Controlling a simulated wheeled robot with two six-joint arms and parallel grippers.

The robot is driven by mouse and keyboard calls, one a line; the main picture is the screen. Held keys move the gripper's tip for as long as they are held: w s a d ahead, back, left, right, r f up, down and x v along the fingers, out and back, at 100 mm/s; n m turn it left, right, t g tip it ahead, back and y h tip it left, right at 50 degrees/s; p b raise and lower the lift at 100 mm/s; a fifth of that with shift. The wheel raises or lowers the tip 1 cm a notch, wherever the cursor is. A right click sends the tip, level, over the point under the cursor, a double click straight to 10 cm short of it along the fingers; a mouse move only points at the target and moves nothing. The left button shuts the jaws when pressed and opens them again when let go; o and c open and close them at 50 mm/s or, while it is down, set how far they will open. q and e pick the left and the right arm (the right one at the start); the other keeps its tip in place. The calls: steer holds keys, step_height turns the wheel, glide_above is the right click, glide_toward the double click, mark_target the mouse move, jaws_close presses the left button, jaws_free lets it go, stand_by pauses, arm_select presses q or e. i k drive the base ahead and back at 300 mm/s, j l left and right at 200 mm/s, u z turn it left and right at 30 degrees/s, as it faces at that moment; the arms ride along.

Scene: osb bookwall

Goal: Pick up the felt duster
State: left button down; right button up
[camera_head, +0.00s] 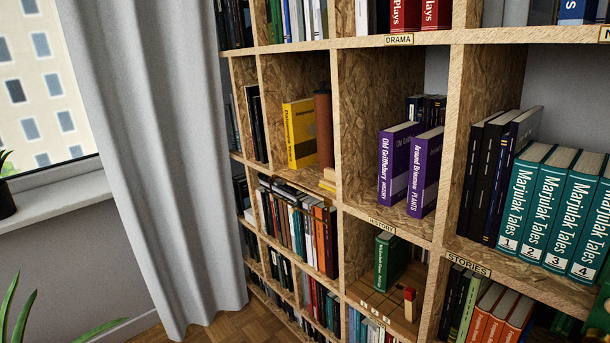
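A small upright block (409,304), red and pale wood-coloured, stands at the front right of a low compartment, below the one labelled HISTORY. It may be the felt duster, but it is too small to be sure. A green book (388,262) stands to its left and farther back in the same compartment. No other thing that looks like a duster shows. Neither of my grippers is in view.
The bookshelf (341,130) of rough board fills the middle and right. Purple books (425,172) stand above the block, teal books (540,200) to the right. A grey curtain (165,150) hangs left. Plant leaves (20,310) show bottom left. Wooden floor (215,330) shows below.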

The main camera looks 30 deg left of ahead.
mark_target(329, 182)
steer(key=u, duration=0.9)
steer(key=z, duration=1.75)
steer(key=u, duration=1.75)
